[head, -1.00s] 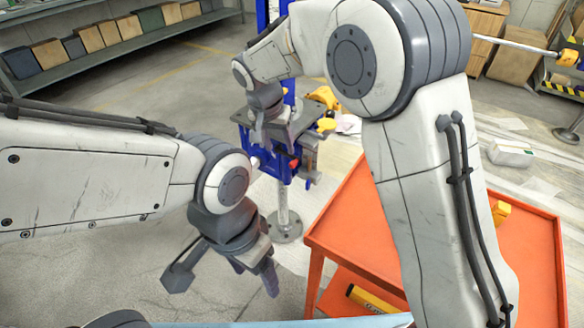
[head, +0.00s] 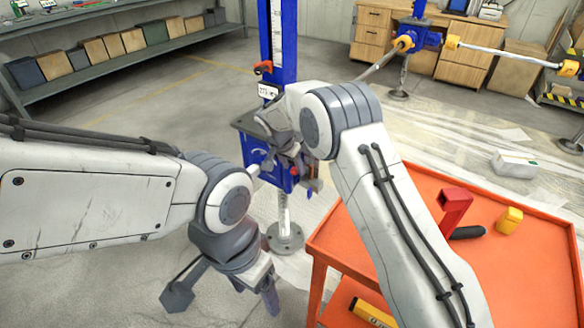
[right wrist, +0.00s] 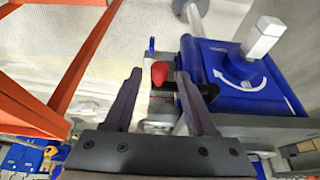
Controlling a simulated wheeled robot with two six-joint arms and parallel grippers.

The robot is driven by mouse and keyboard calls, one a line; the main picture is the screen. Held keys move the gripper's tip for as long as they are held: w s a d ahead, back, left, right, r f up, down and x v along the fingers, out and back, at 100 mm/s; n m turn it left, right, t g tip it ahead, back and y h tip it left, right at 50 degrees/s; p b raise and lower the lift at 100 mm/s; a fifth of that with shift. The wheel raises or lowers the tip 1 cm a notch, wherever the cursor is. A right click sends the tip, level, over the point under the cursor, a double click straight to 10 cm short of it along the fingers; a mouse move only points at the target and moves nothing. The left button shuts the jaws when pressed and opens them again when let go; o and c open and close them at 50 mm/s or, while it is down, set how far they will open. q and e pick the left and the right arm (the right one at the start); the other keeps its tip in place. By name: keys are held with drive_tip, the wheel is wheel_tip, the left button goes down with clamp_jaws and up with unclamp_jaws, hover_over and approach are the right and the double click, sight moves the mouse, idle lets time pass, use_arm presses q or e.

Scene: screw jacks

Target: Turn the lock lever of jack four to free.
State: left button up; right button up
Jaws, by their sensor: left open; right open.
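A blue jack (head: 257,158) with a tall blue column stands at centre in the head view; I cannot read a jack number on it. In the right wrist view its blue housing (right wrist: 235,75) has a white curved arrow and a pale square shaft. A lever with a red knob (right wrist: 160,73) and a dark arm shows between the fingers of my right gripper (right wrist: 159,80), which is open around it. I cannot tell whether the fingers touch it. In the head view the right gripper is mostly hidden at the jack. My left gripper (head: 226,290) is open and empty, low at left.
Another blue jack (head: 420,38) stands further back. A shelf with boxes (head: 110,45) runs along the left wall.

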drive_tip(key=shift+w+d+f, duration=0.1)
drive_tip(key=shift+f, duration=0.15)
clamp_jaws()
drive_tip(key=shift+a, duration=0.2)
idle(1.1)
